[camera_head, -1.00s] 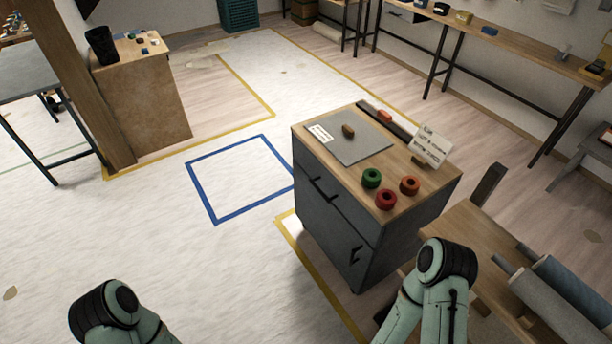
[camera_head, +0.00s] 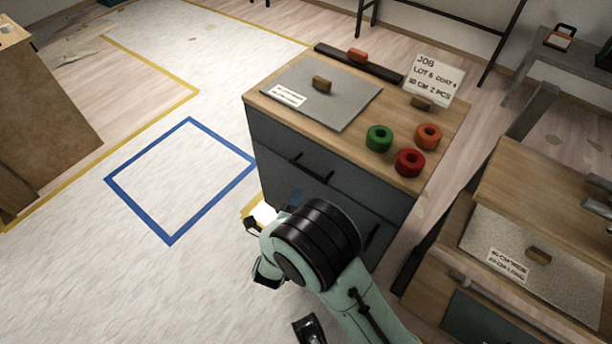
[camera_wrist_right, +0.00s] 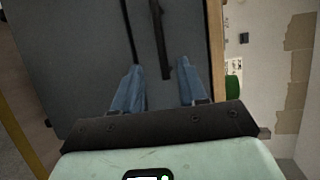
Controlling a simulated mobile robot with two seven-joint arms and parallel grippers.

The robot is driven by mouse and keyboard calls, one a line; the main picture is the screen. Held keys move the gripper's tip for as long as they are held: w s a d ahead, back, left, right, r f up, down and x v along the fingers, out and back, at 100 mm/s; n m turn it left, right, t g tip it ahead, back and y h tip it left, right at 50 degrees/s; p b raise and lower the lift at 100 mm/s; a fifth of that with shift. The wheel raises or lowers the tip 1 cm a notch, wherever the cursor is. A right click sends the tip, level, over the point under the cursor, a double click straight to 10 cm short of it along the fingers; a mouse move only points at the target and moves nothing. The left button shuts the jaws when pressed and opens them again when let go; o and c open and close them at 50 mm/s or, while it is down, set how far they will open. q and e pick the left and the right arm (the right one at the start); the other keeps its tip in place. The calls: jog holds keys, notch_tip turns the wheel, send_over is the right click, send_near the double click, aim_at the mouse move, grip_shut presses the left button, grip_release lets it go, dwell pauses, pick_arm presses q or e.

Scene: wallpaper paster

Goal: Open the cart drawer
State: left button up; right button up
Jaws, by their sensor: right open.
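The grey cart (camera_head: 330,190) with a wooden top stands in the middle of the head view. Its upper drawer (camera_head: 350,170) looks shut, with a dark bar handle (camera_head: 311,169) on its front. My right gripper (camera_head: 292,200) is in front of the cart, just below and near that handle, partly hidden by my own wrist. In the right wrist view my gripper (camera_wrist_right: 160,88) is open, its two blue fingers apart. The dark handle (camera_wrist_right: 160,40) shows ahead between the finger lines, and nothing is held. My left gripper is not in view.
On the cart top are a grey plate (camera_head: 345,100), green, orange and red rolls (camera_head: 379,138), and a job card (camera_head: 434,78). A wooden bench (camera_head: 535,180) stands close to the cart's right. Floor with a blue taped square (camera_head: 190,120) is clear on the left.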

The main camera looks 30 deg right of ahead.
aim_at(308, 174)
jog(key=b+x, duration=0.2)
jog(key=x, duration=0.9)
jog(key=shift+d, duration=0.1)
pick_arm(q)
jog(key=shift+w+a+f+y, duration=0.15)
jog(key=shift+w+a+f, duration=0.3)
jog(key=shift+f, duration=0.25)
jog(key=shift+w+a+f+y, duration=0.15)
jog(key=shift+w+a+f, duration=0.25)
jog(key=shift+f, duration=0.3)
pick_arm(e)
jog(key=shift+x, duration=0.8)
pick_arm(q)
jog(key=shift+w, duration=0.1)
pick_arm(e)
grip_shut()
